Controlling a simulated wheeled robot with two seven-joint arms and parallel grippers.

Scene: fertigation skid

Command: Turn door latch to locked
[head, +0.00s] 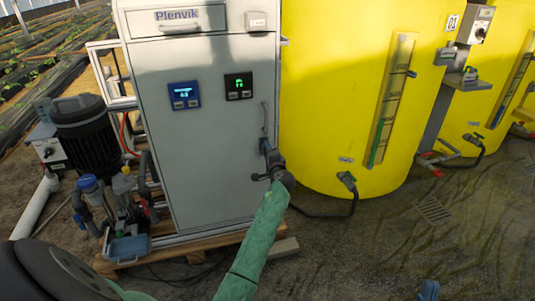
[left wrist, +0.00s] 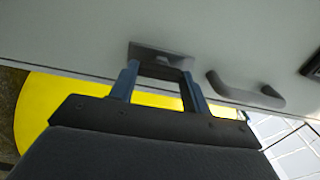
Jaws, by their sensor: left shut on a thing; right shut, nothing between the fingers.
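The grey cabinet door (head: 209,130) stands at the centre left of the head view, closed. The door latch is a small dark piece at the door's right edge, below the door handle (head: 264,118). My left gripper (head: 268,157) is shut on the latch. In the left wrist view the two blue fingers of my left gripper (left wrist: 163,78) sit on either side of the dark latch (left wrist: 160,54). Which way the latch points is hard to tell. My right gripper (head: 429,290) shows only as a small blue tip at the bottom edge, shut and empty, away from the cabinet.
The curved handle (left wrist: 245,93) is close beside my left gripper. A yellow tank (head: 330,90) with a hose valve (head: 347,180) stands right of the cabinet. A black pump (head: 88,130) stands left.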

